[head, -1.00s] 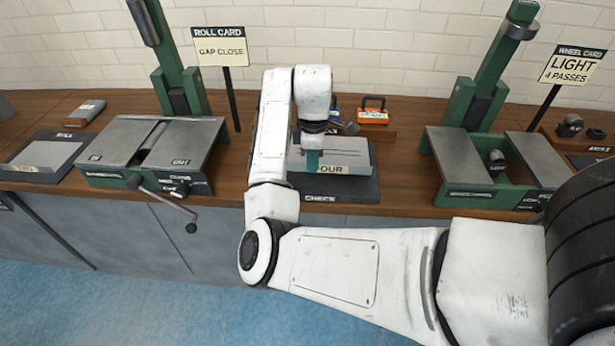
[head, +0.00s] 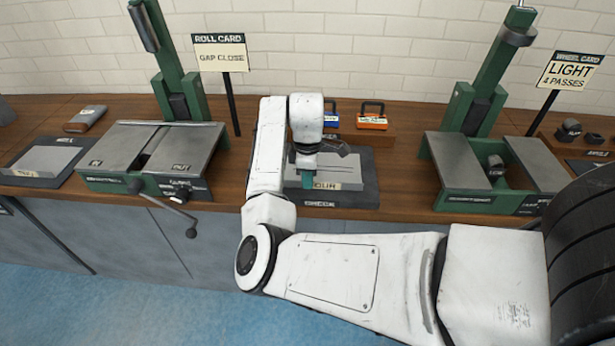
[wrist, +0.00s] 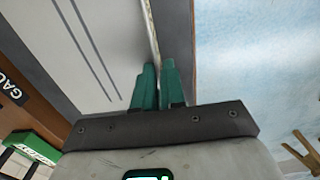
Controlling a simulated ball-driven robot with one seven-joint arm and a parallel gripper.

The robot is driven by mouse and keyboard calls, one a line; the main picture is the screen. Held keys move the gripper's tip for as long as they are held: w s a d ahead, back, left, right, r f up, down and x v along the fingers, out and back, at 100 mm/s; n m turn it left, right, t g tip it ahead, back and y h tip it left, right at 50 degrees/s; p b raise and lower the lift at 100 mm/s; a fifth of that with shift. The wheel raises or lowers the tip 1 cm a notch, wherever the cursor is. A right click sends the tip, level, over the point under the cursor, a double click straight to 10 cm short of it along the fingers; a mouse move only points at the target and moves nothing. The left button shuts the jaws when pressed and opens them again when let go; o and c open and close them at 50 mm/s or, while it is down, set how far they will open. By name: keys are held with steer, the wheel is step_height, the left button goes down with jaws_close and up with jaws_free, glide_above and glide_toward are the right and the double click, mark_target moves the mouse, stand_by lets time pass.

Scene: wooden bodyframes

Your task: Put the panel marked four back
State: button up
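The panel marked four (head: 345,186) is a flat grey metal sheet with a cream label on its front edge, where "OUR" shows. It is level over the dark plate marked CHECK (head: 366,198); I cannot tell whether it rests fully on it. My gripper (head: 306,181) points down at the panel's front edge and covers the start of the label. In the wrist view, the green fingers of my gripper (wrist: 160,75) are close together on either side of the edge of the panel (wrist: 95,45), with its thin lip between them.
A roll machine (head: 155,150) with a crank stands left, a wheel machine (head: 495,165) right. Another panel (head: 47,160) lies on a dark plate at far left. Blue and orange boxes (head: 372,121) stand behind the CHECK plate. Sign posts rise beside both machines.

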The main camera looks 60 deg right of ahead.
steer(key=o, duration=0.3)
step_height(320, 180, up, 12)
steer(key=p, duration=0.1)
steer(key=s+a+f+m+h, duration=0.35)
steer(key=s+f, duration=0.25)
steer(key=f, duration=0.3)
steer(key=s+a+f+y, duration=0.1)
steer(key=s+a+f, duration=0.2)
steer(key=a, duration=0.4)
steer(key=s+a+f+m+y, duration=0.1)
steer(key=s+a+f, duration=0.2)
steer(key=s+a, duration=0.2)
steer(key=s+a+f+t+y, duration=0.1)
steer(key=s+a+f, duration=0.3)
steer(key=a, duration=0.7)
steer(key=shift+s+a, duration=0.15)
steer(key=shift+a, duration=0.1)
steer(key=shift+f, duration=0.1)
